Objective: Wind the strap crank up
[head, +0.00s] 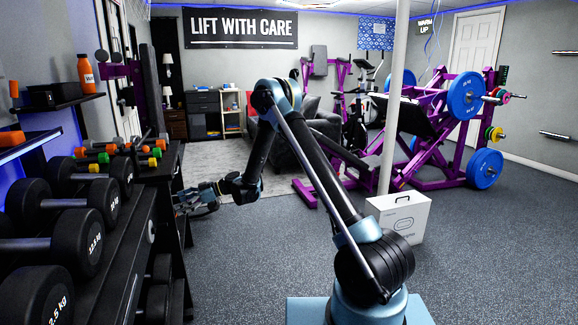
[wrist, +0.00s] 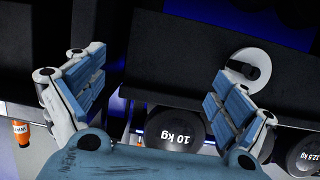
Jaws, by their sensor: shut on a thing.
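My gripper (head: 192,203) is low beside the far right end of the dumbbell rack in the head view. In the wrist view my gripper (wrist: 156,72) has its two blue-padded fingers spread well apart, with dark rack parts showing between and beyond them. A pale round piece with a dark-lined hub (wrist: 250,68), which looks like the strap crank, sits right by the tip of the right finger.
The rack holds black dumbbells (head: 88,228) at the left, with small coloured weights (head: 120,150) behind. A 10 kg dumbbell (wrist: 176,137) shows below the fingers. A white box (head: 398,216) stands by the pole (head: 392,100). Open floor lies right of the rack.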

